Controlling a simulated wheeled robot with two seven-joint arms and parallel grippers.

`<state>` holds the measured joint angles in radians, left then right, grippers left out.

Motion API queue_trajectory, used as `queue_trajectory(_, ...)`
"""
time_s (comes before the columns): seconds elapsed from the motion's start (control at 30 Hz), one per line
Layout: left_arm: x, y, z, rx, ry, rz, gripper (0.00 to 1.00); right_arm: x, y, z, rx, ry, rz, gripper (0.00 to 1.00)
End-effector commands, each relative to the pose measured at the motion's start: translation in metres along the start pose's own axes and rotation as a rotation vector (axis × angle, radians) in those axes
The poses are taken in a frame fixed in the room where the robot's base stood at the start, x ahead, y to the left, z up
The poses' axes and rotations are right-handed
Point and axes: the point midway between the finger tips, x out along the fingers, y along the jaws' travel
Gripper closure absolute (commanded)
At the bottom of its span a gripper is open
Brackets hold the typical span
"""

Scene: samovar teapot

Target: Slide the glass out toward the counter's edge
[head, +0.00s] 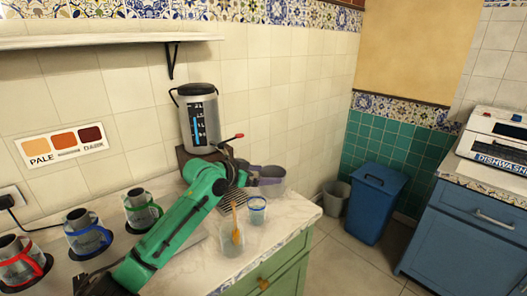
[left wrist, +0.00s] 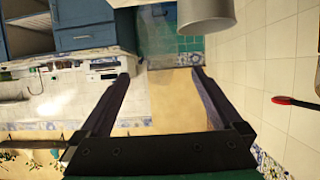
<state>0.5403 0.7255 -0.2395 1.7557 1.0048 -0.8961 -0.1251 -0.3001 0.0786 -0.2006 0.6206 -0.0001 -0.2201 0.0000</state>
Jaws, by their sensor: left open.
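A small clear glass with a blue band (head: 257,212) stands upright on the pale counter (head: 287,235), near its right front edge. A clear vessel holding a wooden spoon (head: 234,240) stands to its left and nearer the front edge. Which of them is the task's glass I cannot tell. My left gripper (head: 268,173) is behind the blue-banded glass, apart from it, beside the samovar. Its two dark fingers are spread in the left wrist view (left wrist: 160,85), with nothing between them. A grey round-bottomed object (left wrist: 206,16) shows beyond the fingers. My right gripper is not seen.
The tall steel samovar (head: 200,118) with a red-tipped lever (head: 238,136) stands against the tiled wall. Several small pots, one with a green handle (head: 140,208), line the left of the counter. A blue bin (head: 374,200) stands on the floor beyond the counter.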

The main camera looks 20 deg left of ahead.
Motion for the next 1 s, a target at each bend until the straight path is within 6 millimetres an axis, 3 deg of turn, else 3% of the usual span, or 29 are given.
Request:
queue_trajectory(0.2,-0.021,-0.001,-0.052,0.001,0.005,-0.001,0.0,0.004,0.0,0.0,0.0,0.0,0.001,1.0)
queue_trajectory(0.4,-0.034,0.0,-0.082,0.0,0.002,0.0,0.0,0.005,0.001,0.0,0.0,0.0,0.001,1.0)
queue_trajectory(1.0,-0.036,0.0,-0.087,-0.002,-0.001,0.001,0.0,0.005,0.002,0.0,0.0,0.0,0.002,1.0)
